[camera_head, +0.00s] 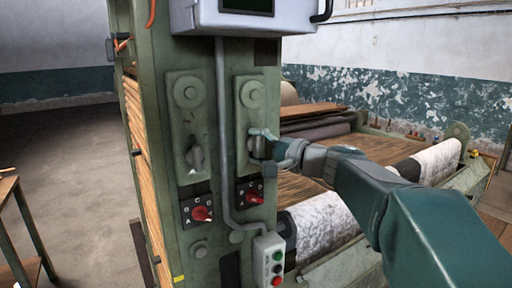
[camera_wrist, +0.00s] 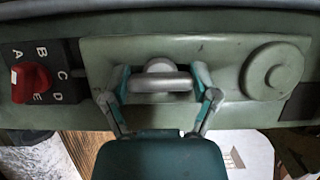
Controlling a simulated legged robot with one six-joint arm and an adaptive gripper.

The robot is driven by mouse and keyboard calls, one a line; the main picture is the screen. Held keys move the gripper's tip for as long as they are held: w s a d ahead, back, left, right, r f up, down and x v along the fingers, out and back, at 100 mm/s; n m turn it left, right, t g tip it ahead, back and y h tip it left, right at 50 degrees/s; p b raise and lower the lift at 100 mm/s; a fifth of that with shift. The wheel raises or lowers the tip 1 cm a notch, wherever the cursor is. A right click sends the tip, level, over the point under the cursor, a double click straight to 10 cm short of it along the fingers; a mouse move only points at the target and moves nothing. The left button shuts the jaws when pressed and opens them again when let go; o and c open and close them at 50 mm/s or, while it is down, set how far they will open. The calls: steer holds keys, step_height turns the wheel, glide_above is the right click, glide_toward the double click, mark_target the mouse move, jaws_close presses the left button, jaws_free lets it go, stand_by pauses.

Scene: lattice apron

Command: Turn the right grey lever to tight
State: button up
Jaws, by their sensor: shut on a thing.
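The right grey lever (camera_head: 257,148) sits on the right green plate (camera_head: 252,112) of the machine's column, mostly covered by my gripper (camera_head: 268,146) in the head view. In the wrist view the lever (camera_wrist: 160,83) is a grey bar lying along the length of its plate (camera_wrist: 105,60), with a round pivot behind it. My gripper (camera_wrist: 162,86) is shut on it, one finger at each end of the bar. The left grey lever (camera_head: 195,157) hangs on its own plate to the left, untouched. No tight marking is readable.
A red selector knob (camera_head: 252,196) sits just below the right lever, another red knob (camera_head: 201,213) below the left one. A grey conduit (camera_head: 222,130) runs between the plates down to a button box (camera_head: 269,258). Rollers (camera_head: 322,222) lie to the right.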

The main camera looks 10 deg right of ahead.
steer(key=shift+f+m, duration=0.3)
steer(key=o, duration=1)
steer(key=shift+r, duration=0.1)
steer(key=shift+d, duration=0.15)
steer(key=shift+s+d+r, duration=0.1)
steer(key=shift+s+d, duration=0.1)
steer(key=shift+s, duration=0.05)
steer(key=v, duration=1.1)
